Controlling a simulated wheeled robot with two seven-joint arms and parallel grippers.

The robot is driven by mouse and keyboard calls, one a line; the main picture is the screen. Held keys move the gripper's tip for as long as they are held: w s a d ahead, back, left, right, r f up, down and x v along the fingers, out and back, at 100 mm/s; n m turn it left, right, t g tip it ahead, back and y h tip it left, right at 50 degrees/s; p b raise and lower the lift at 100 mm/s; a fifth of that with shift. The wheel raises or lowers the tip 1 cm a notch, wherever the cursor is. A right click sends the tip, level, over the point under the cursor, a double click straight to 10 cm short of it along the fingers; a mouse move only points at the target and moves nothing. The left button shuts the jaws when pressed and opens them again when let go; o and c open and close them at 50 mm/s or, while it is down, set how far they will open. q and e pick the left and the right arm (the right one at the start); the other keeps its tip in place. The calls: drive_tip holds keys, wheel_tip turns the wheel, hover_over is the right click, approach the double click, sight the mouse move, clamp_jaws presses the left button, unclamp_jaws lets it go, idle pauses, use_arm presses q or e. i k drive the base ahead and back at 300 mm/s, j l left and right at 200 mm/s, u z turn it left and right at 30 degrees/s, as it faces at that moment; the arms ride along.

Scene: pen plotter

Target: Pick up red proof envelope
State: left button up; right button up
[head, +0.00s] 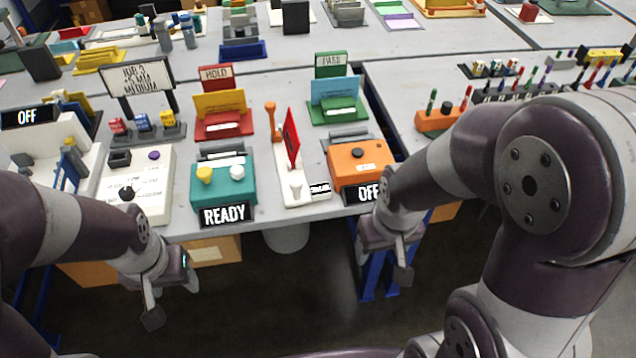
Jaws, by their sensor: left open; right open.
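A thin red upright panel (291,138) stands on a narrow white base near the front of the table. It looks like the red proof envelope, seen nearly edge-on, so its face is mostly hidden. My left gripper (172,299) is open and empty, in front of the table edge and below the READY box, to the left of the red panel. My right gripper (385,264) is open and empty, in front of the table edge below the orange box, to the right of and nearer than the red panel. Neither gripper touches it.
The teal READY box (222,184) stands left of the red panel and the orange OFF box (358,161) right. An orange post (271,122) rises close behind it. The HOLD stand (217,79) and PASS stand (331,66) hold yellow and blue envelopes farther back.

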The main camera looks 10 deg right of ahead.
sight(292, 140)
drive_tip(key=u, duration=0.8)
drive_tip(key=i+l+u, duration=0.1)
drive_tip(key=l+u, duration=0.35)
drive_tip(key=l, duration=0.2)
drive_tip(key=l+u, duration=0.4)
drive_tip(key=l, duration=0.25)
drive_tip(key=k+l+u, duration=0.15)
drive_tip(key=l+u, duration=0.3)
drive_tip(key=l, duration=0.15)
